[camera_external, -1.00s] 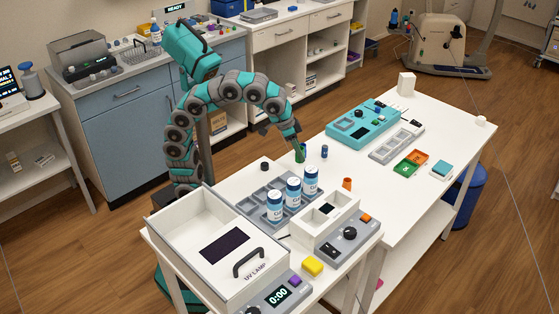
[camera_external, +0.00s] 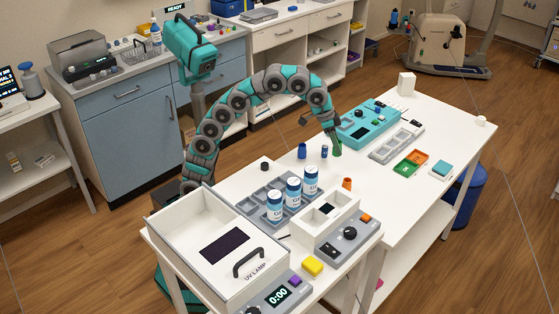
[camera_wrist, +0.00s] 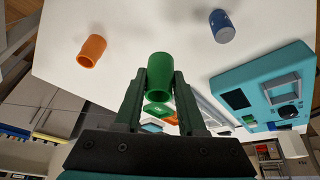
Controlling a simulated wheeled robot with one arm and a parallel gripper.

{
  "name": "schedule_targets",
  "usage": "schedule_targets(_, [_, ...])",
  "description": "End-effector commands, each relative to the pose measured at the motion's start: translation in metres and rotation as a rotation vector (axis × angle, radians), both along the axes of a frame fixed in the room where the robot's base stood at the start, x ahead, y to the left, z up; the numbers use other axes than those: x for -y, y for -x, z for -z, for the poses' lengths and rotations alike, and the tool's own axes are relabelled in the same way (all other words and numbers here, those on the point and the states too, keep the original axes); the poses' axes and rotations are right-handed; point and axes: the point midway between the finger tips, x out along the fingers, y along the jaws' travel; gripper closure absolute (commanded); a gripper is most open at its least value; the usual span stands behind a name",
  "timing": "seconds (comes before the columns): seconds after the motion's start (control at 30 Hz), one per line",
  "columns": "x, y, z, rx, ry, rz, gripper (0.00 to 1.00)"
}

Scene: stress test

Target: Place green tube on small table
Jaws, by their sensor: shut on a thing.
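My gripper (camera_external: 335,143) is shut on the green tube (camera_wrist: 159,72), which sits between the two fingertips in the wrist view. In the external view the green tube (camera_external: 337,151) shows only as a small piece under the fingers. It is over the long white table (camera_external: 395,185), left of the turquoise device; whether it touches the tabletop I cannot tell. A white table (camera_external: 62,130) with a pump bottle stands at the far left edge. Which table counts as the small one is not clear from the frames.
The turquoise device (camera_external: 362,125) and a grey tray (camera_external: 397,143) lie to the right. White-capped bottles and the UV lamp box (camera_external: 205,235) crowd the front.

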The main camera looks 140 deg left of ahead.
Motion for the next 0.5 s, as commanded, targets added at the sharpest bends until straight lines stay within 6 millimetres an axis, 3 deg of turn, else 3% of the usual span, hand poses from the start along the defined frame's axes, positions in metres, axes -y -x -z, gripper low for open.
schedule_targets(0.1, [-0.024, -0.013, 0.010, -0.002, -0.002, 0.020, 1.00])
schedule_targets(0.3, [-0.043, -0.022, 0.019, 0.000, -0.008, 0.035, 1.00])
schedule_targets(0.5, [-0.027, -0.014, 0.012, 0.001, -0.009, 0.025, 1.00])
